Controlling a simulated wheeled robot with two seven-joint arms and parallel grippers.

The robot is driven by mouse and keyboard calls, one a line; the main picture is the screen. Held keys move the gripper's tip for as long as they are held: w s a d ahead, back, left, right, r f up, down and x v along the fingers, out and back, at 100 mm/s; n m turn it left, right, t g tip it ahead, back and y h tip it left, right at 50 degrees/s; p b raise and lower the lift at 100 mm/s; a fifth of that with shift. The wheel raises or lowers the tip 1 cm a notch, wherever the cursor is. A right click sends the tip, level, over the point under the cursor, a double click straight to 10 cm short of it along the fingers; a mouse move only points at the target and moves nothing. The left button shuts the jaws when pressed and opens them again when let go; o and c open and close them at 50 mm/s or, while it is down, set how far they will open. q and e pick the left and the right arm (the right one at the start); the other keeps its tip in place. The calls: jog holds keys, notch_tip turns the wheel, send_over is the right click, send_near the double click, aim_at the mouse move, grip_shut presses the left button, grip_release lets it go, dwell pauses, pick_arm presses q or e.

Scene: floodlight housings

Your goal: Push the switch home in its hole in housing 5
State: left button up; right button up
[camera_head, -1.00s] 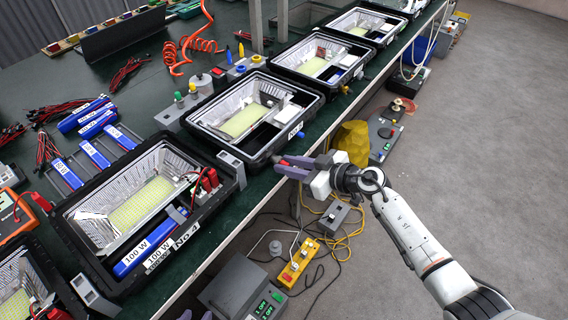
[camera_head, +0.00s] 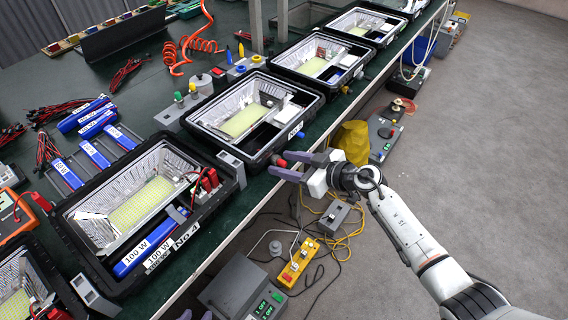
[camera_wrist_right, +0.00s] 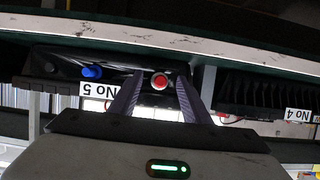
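Housing 5 (camera_head: 262,160) is the black housing with the No 5 label, which appears upside down in the right wrist view (camera_wrist_right: 100,89). The red-faced switch (camera_wrist_right: 160,81) is at its front wall, facing my right wrist camera; it also shows in the head view (camera_head: 280,162). My right gripper (camera_head: 299,163) is open in front of this wall, its fingers on either side of the switch and apart from it in the wrist view. How deep the switch sits is hard to tell. My left gripper (camera_head: 196,315) shows only two separated fingertips at the bottom edge.
A blue cap (camera_wrist_right: 91,72) sits on the same wall beside the No 5 label. Housing 4 (camera_head: 70,215) stands at the nearer left. The table edge runs below the housings. A yellow button box (camera_head: 298,262), cables and a grey unit (camera_head: 235,290) lie below the table.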

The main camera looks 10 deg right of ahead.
jog(key=s+d+r+m+t+h, duration=0.1)
jog(key=s+d+r+m+t, duration=0.35)
jog(key=s, duration=0.75)
jog(key=s+d+f+m+g+h, duration=0.2)
jog(key=s+f+g+h, duration=0.3)
jog(key=s+f, duration=1.2)
jog(key=s+d+h, duration=0.1)
jog(key=s, duration=0.2)
jog(key=shift+d+m, duration=0.15)
jog(key=shift+m, duration=0.1)
